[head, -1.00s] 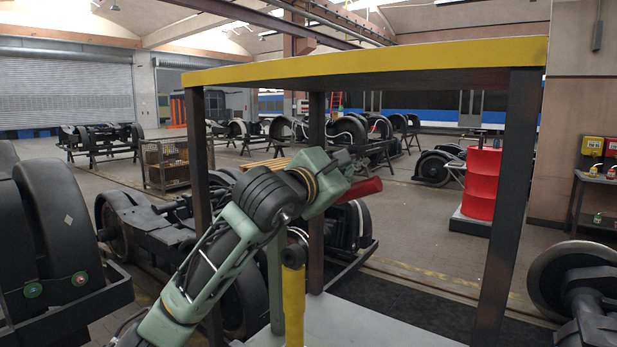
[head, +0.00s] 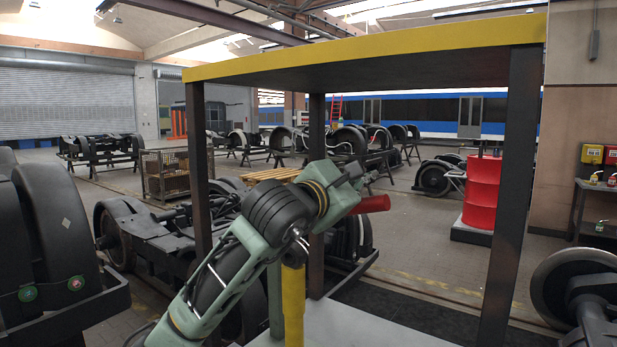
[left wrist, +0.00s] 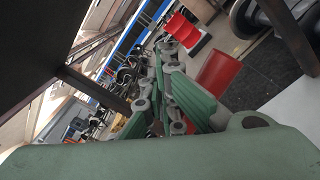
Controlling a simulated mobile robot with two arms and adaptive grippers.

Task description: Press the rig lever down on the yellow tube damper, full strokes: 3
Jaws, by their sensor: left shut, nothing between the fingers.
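The yellow tube damper (head: 293,305) stands upright in the rig, partly behind my left arm. A dark eye shows at its top. The rig lever ends in a red handle (head: 373,204), pointing right and lying roughly level. My left gripper (head: 350,174) is shut and empty, at the red handle and overlapping it in the head view. I cannot tell whether they touch. In the left wrist view the closed green fingers (left wrist: 165,60) are beside the red handle (left wrist: 218,74). The rest of the lever is hidden by my arm. My right gripper is not in view.
The rig has dark posts (head: 512,200), a yellow-edged top (head: 370,58) above my arm, and a pale base plate (head: 370,328). A wheelset (head: 575,285) stands at right and black wheels (head: 45,240) at left. A red drum (head: 482,190) stands behind. Floor behind the rig is partly clear.

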